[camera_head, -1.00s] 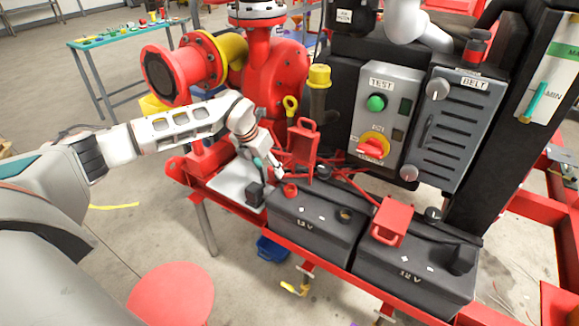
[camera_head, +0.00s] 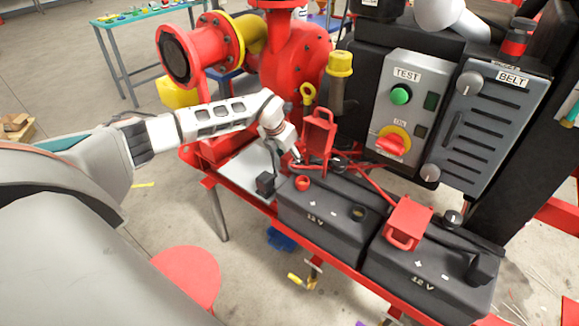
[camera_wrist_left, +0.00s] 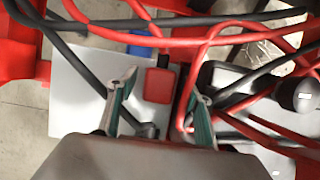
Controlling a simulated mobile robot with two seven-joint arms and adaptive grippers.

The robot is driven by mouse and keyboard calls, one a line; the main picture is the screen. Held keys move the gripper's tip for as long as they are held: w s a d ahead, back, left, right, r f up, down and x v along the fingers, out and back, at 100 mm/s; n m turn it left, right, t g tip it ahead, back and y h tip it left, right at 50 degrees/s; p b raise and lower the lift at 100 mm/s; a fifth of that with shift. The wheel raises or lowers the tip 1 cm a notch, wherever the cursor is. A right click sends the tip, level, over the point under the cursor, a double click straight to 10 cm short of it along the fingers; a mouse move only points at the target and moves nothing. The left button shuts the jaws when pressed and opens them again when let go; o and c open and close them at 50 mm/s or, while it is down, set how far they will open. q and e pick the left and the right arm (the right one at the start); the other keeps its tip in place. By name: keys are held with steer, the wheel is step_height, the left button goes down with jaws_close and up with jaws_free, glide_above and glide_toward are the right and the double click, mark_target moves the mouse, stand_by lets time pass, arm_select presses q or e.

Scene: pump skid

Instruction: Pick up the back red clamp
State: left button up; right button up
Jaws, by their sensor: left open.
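The back red clamp (camera_head: 318,133) stands upright behind the left 12 V battery (camera_head: 327,208), with a looped handle at its top. A second red clamp (camera_head: 406,224) sits farther front and right, on the right battery (camera_head: 432,268). My left gripper (camera_head: 297,158) is just left of the back clamp's lower part and looks empty. In the left wrist view my left gripper (camera_wrist_left: 160,92) has its fingers apart. A red block (camera_wrist_left: 160,85) shows between and beyond the fingertips; I cannot tell whether it is part of the clamp. My right gripper is not seen.
Red cables (camera_wrist_left: 215,32) and black cables cross close around the fingers. A red terminal cap (camera_head: 302,183) is on the left battery's corner. A grey plate (camera_head: 250,170) lies left of it. The control box (camera_head: 402,108) and red pump (camera_head: 300,55) stand behind.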

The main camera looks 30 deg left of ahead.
mark_target(289, 156)
arm_select(q)
steer(key=c, duration=1.4)
steer(key=shift+r, duration=0.1)
step_height(289, 156, up, 20)
steer(key=shift+f+p, duration=0.1)
steer(key=shift+p, duration=0.8)
